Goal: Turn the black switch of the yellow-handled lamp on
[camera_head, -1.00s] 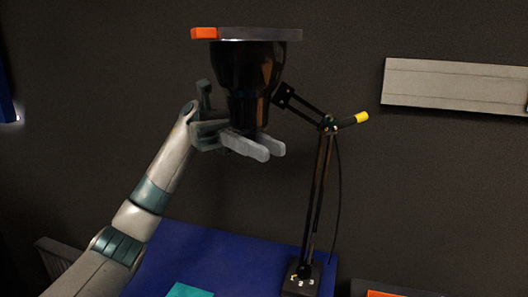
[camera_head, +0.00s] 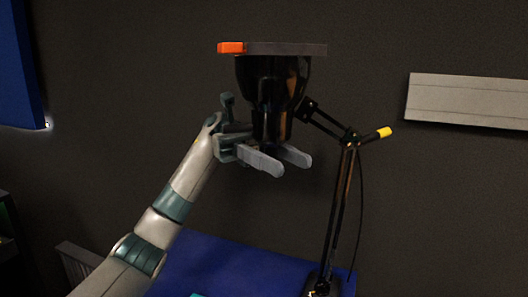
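The black lamp stands at the centre right, with a jointed arm (camera_head: 340,200) and a yellow-tipped handle (camera_head: 384,132). Its glossy black head (camera_head: 272,85) has its narrow end down. My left gripper (camera_head: 294,166) is at this narrow end, with its two grey fingers open and spread apart. The narrow end shows above and between the fingers; I cannot tell whether they touch it. The black switch cannot be made out clearly. The lamp's base (camera_head: 321,286) is cut off by the bottom edge. My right gripper is not in view.
A grey bar with an orange end (camera_head: 231,48) lies across the top of the lamp head. A dark blue surface (camera_head: 240,268) is below. A pale grey panel (camera_head: 468,100) is on the dark wall at right.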

